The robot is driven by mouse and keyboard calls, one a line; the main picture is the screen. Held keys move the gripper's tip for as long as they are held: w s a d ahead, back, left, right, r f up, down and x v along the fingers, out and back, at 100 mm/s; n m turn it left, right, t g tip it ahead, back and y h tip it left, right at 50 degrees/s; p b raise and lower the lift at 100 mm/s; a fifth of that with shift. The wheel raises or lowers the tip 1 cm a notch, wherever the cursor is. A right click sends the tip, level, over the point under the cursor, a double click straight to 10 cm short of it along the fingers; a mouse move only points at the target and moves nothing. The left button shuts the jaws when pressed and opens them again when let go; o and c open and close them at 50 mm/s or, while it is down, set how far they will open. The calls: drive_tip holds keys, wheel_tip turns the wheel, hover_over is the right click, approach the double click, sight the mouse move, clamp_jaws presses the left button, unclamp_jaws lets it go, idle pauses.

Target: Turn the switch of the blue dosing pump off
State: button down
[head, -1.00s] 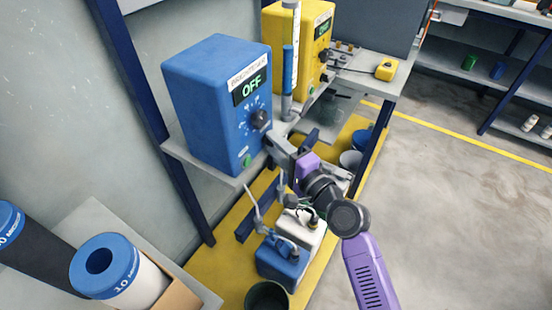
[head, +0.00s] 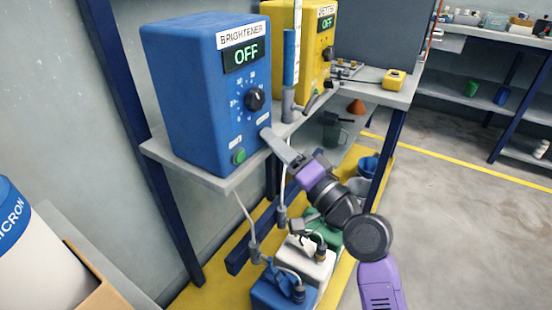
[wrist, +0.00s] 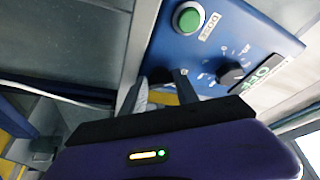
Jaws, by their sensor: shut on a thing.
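The blue dosing pump (head: 185,90), labelled BRIGHTENER, stands on a grey shelf. Its display (head: 246,54) reads OFF. Its front has a black knob (head: 255,98), which also shows in the wrist view (wrist: 230,72), and a green button (head: 238,156), seen in the wrist view too (wrist: 188,18). My gripper (head: 268,134) is at the lower right of this front, below the knob. In the wrist view its two fingers (wrist: 163,82) are on either side of a small dark part at the panel, apparently the switch. The fingers hide most of it, so its position cannot be told.
A yellow pump (head: 298,50), its display also reading OFF, stands just behind to the right. A blue-and-clear tube (head: 291,65) rises between the pumps. Canisters (head: 300,262) with hoses stand below the shelf (head: 205,182). The floor to the right is clear.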

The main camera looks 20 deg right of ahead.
drive_tip(key=shift+f+n+b, duration=0.1)
drive_tip(key=shift+n+b, duration=0.2)
drive_tip(key=shift+b, duration=0.15)
drive_tip(key=c, duration=0.9)
unclamp_jaws()
drive_tip(key=shift+d+f, duration=0.1)
drive_tip(key=shift+f, duration=0.05)
drive_tip(key=shift+p, duration=0.75)
